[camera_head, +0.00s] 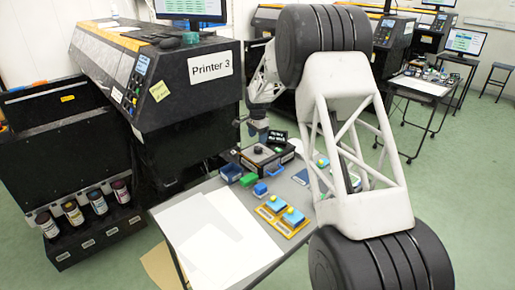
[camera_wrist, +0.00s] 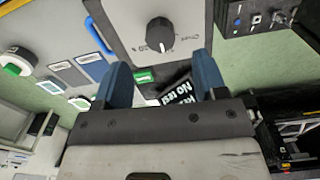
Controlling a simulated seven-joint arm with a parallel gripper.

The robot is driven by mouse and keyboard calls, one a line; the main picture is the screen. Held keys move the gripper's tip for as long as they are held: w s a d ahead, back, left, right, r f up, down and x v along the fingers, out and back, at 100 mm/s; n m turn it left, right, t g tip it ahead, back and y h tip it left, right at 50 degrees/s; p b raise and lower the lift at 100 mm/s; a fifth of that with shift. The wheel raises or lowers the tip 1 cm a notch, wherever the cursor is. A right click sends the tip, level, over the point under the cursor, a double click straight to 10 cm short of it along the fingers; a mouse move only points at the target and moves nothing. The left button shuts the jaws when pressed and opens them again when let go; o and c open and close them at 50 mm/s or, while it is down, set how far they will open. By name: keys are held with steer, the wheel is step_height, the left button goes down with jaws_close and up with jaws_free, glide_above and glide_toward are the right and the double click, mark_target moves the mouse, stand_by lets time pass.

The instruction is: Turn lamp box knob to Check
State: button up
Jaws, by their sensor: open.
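The lamp box (camera_head: 262,164) stands on the grey table, with a round black knob (camera_head: 259,149) on its light top face. In the wrist view the knob (camera_wrist: 160,33) shows close up on the grey panel, with a small white mark at its lower edge. Faint lettering lies around it, too small to read. My gripper (camera_head: 256,127) is above the box in the head view. In the wrist view its two blue fingers are spread wide, with the gap (camera_wrist: 163,70) empty. The knob lies beyond the fingertips and appears untouched.
A black sign reading "No test" (camera_wrist: 178,92) shows between the fingers. The Printer 3 machine (camera_head: 180,95) stands close behind on the left.

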mark_target(258, 148)
steer(key=shift+f, duration=3.1)
steer(key=c, duration=0.9)
